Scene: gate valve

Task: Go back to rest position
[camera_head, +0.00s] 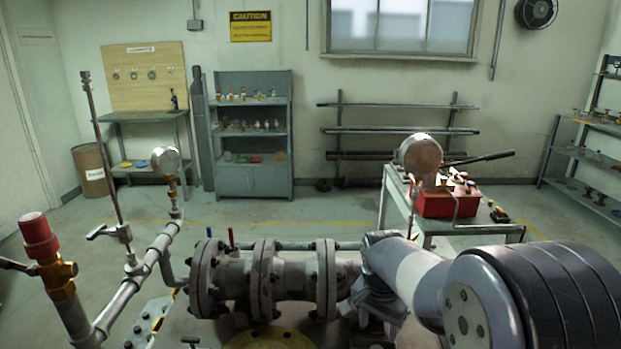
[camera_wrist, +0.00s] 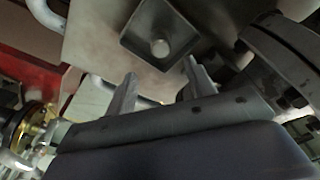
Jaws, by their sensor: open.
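My arm reaches in from the lower right of the head view and hides my gripper there. In the wrist view my gripper (camera_wrist: 160,88) shows two grey fingers, spread apart with nothing between them. Just beyond the fingers is a pale plate with a dark square socket and a round stud (camera_wrist: 160,46). I cannot tell whether the fingers touch the plate. The grey flanged valve pipe (camera_head: 290,275) runs across the lower middle of the head view, and its right end is behind my arm.
A thinner pipe with a gauge (camera_head: 166,161) and a red-capped fitting (camera_head: 40,236) stands at left. A cart (camera_head: 455,228) with a red toolbox (camera_head: 447,202) is behind my arm. A shelf cabinet (camera_head: 252,180) stands at the back wall. Open floor lies between.

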